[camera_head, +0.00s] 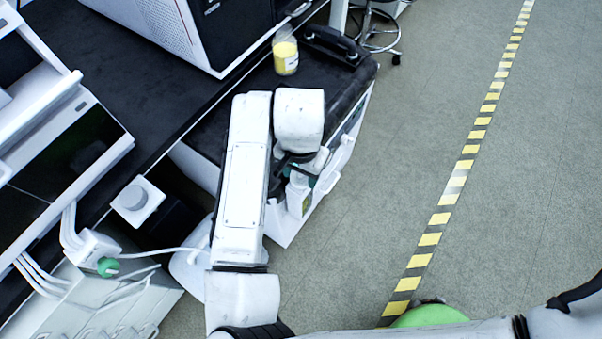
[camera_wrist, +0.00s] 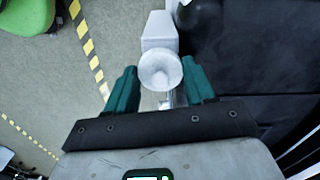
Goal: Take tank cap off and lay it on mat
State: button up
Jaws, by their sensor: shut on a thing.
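My gripper (camera_wrist: 160,78) has its two teal fingers on either side of a round white piece, which looks like the tank cap (camera_wrist: 160,68). It is shut on it. Just beyond the cap in the wrist view is a white blocky body (camera_wrist: 159,28); I cannot tell whether the cap still touches it. In the head view my arm hides most of the gripper, and a white bottle-like container (camera_head: 300,197) shows below it at the cart's side. I cannot clearly make out a separate mat; the cart top (camera_head: 345,85) is dark.
A jar with yellow contents (camera_head: 286,57) and a black object (camera_head: 332,42) stand at the cart's far end. A long dark bench (camera_head: 100,45) with white instruments runs along the left. The floor to the right, with its yellow striped line (camera_head: 467,165), is open.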

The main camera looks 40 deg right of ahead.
jog(key=c, duration=0.3)
jog(key=shift+r, duration=0.15)
